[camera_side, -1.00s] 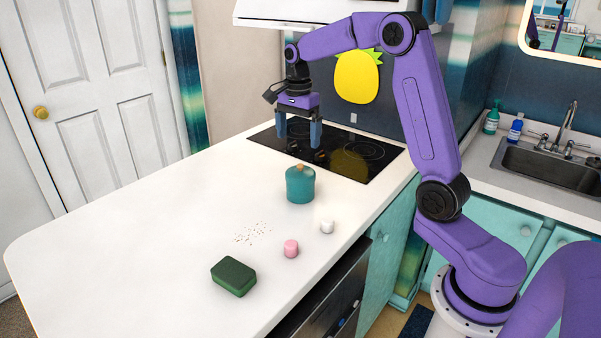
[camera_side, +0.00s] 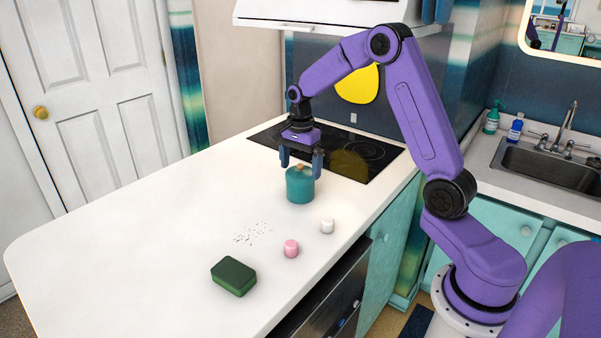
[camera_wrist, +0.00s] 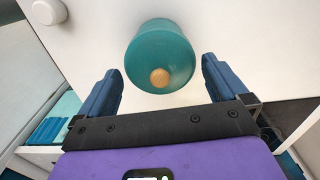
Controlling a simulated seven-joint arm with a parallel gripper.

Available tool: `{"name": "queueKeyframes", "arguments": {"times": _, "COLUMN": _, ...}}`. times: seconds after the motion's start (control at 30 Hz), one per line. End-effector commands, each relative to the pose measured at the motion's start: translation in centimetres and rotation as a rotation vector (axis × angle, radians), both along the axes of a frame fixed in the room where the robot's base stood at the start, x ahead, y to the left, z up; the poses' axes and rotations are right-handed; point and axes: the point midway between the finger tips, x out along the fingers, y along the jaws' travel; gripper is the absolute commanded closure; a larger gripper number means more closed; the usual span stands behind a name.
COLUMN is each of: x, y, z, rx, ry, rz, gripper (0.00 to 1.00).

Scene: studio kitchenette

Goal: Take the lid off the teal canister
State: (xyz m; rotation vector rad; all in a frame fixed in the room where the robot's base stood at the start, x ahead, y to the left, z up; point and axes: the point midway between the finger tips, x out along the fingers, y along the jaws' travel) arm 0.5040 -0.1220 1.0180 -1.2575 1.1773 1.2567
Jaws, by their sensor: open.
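The teal canister (camera_side: 300,187) stands upright on the white counter, near the cooktop. Its teal lid is on, with a small round wooden knob (camera_side: 300,167) on top. My gripper (camera_side: 301,172) is open above the canister, with its blue fingers pointing down and the knob showing between them. In the wrist view the canister (camera_wrist: 160,50) lies ahead between the two open fingers, with the knob (camera_wrist: 160,77) near the lid's lower part. The fingers look apart from the lid, and nothing is held.
A white marshmallow-like piece (camera_side: 327,226), a pink one (camera_side: 291,248), white crumbs (camera_side: 252,233) and a green sponge (camera_side: 234,276) lie on the counter (camera_side: 130,230) toward the front. The black cooktop (camera_side: 372,165) is behind the canister. The counter's left side is clear.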

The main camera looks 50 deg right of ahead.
Motion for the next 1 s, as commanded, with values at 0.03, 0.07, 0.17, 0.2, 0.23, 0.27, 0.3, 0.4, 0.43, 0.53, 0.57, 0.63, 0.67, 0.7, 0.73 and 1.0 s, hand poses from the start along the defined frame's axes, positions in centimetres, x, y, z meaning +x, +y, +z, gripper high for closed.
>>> {"name": "queueKeyframes", "arguments": {"times": 0.03, "x": 0.0, "y": 0.0, "z": 0.0, "rx": 0.0, "ry": 0.0, "rz": 0.0, "gripper": 0.0}}
{"name": "queueKeyframes", "arguments": {"times": 0.07, "x": 0.0, "y": 0.0, "z": 0.0, "rx": 0.0, "ry": 0.0, "rz": 0.0, "gripper": 0.0}}
{"name": "queueKeyframes", "arguments": {"times": 0.17, "x": 0.0, "y": 0.0, "z": 0.0, "rx": 0.0, "ry": 0.0, "rz": 0.0, "gripper": 0.16}}
{"name": "queueKeyframes", "arguments": {"times": 0.2, "x": 0.0, "y": 0.0, "z": 0.0, "rx": 0.0, "ry": 0.0, "rz": 0.0, "gripper": 0.29}}
{"name": "queueKeyframes", "arguments": {"times": 0.23, "x": 0.0, "y": 0.0, "z": 0.0, "rx": 0.0, "ry": 0.0, "rz": 0.0, "gripper": 0.39}}
{"name": "queueKeyframes", "arguments": {"times": 0.27, "x": 0.0, "y": 0.0, "z": 0.0, "rx": 0.0, "ry": 0.001, "rz": 0.0, "gripper": 0.49}}
{"name": "queueKeyframes", "arguments": {"times": 0.3, "x": 0.0, "y": 0.0, "z": 0.0, "rx": 0.0, "ry": 0.001, "rz": 0.0, "gripper": 0.58}}
{"name": "queueKeyframes", "arguments": {"times": 0.4, "x": 0.0, "y": 0.0, "z": 0.0, "rx": 0.0, "ry": 0.002, "rz": 0.0, "gripper": 0.62}}
{"name": "queueKeyframes", "arguments": {"times": 0.43, "x": 0.0, "y": 0.0, "z": -0.1, "rx": 0.0, "ry": 0.002, "rz": 0.0, "gripper": 0.62}}
{"name": "queueKeyframes", "arguments": {"times": 0.53, "x": 0.0, "y": 0.0, "z": -0.1, "rx": 0.001, "ry": 0.003, "rz": 0.0, "gripper": 0.63}}
{"name": "queueKeyframes", "arguments": {"times": 0.57, "x": 0.0, "y": 0.0, "z": -0.1, "rx": 0.001, "ry": 0.003, "rz": 0.0, "gripper": 0.63}}
{"name": "queueKeyframes", "arguments": {"times": 0.63, "x": -0.1, "y": 0.0, "z": -0.2, "rx": 0.001, "ry": 0.003, "rz": 0.0, "gripper": 0.63}}
{"name": "queueKeyframes", "arguments": {"times": 0.67, "x": -0.1, "y": 0.0, "z": -0.2, "rx": 0.001, "ry": 0.004, "rz": 0.0, "gripper": 0.63}}
{"name": "queueKeyframes", "arguments": {"times": 0.7, "x": -0.1, "y": 0.0, "z": -0.2, "rx": 0.001, "ry": 0.004, "rz": 0.0, "gripper": 0.63}}
{"name": "queueKeyframes", "arguments": {"times": 0.73, "x": -0.1, "y": 0.0, "z": -0.2, "rx": 0.001, "ry": 0.004, "rz": 0.0, "gripper": 0.63}}
{"name": "queueKeyframes", "arguments": {"times": 1.0, "x": 0.0, "y": 0.0, "z": 1.2, "rx": 0.001, "ry": 0.003, "rz": 0.0, "gripper": 1.0}}
